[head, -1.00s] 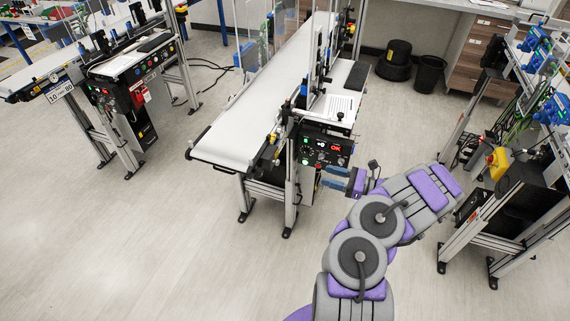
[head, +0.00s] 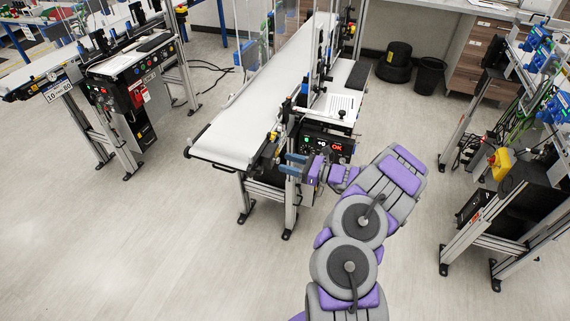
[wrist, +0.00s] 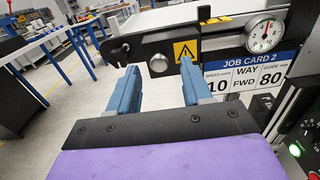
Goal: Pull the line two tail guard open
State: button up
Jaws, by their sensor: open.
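The line two conveyor (head: 235,135) stands in the middle of the head view with its tail end towards me. In the wrist view, a black guard bar (wrist: 140,45) crosses this end, with a yellow warning label (wrist: 186,50) and a round silver knob (wrist: 158,64). I cannot tell how far open the guard is. My gripper (head: 287,163) is open and empty beside the conveyor's front right corner. In the wrist view, its blue fingers (wrist: 159,75) point at the bar, one on each side of the knob. I cannot tell whether they touch it.
The job card 2 sign (wrist: 248,75) and a dial gauge (wrist: 263,34) sit right of the fingers. A control box (head: 325,146) is close behind my gripper. Another conveyor (head: 125,65) stands left, a frame with a yellow box (head: 499,163) right. Floor between is clear.

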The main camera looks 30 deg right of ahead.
jog(key=shift+x, duration=0.95)
grip_shut()
